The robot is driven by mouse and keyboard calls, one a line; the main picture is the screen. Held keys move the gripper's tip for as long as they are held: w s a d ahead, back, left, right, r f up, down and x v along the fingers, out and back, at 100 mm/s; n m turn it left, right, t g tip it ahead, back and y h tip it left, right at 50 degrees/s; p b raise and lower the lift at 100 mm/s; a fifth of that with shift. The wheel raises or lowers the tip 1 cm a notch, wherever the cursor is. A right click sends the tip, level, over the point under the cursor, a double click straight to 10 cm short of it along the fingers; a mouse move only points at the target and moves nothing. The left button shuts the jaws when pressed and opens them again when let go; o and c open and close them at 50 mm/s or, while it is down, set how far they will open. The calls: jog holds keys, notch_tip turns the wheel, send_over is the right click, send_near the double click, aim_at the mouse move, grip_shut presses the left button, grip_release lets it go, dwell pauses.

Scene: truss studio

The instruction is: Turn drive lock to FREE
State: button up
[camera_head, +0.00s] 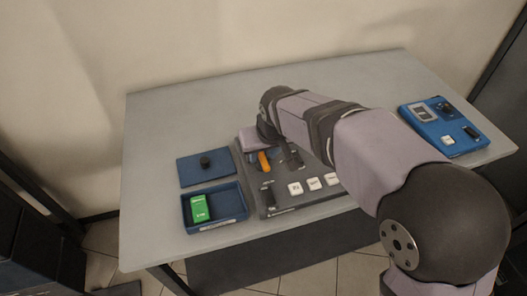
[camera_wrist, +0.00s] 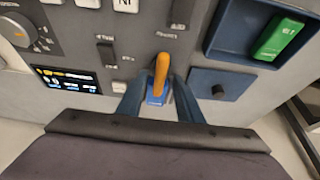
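An orange lever (camera_wrist: 161,75) on a small blue base (camera_wrist: 155,97) stands on the grey control panel (camera_wrist: 140,20); the lever also shows in the head view (camera_head: 264,161). My gripper (camera_wrist: 157,88) is over the panel, with one finger on each side of the lever. The fingers are apart, with gaps visible beside the lever; contact is not visible. A rotary knob (camera_wrist: 20,32) with an orange mark is at the upper left in the wrist view. The labels are too small to read, so I cannot tell which control is the drive lock.
A blue tray (camera_head: 230,221) holds a green block (camera_head: 200,209). Behind it lies a blue plate (camera_head: 196,178) with a black knob (camera_head: 205,162). White buttons (camera_head: 295,189) line the panel front. A blue control box (camera_head: 459,138) sits at the right. The table's back left is clear.

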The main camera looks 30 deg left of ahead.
jog(key=shift+w+a+f, duration=0.1)
jog(key=shift+f, duration=0.15)
grip_shut()
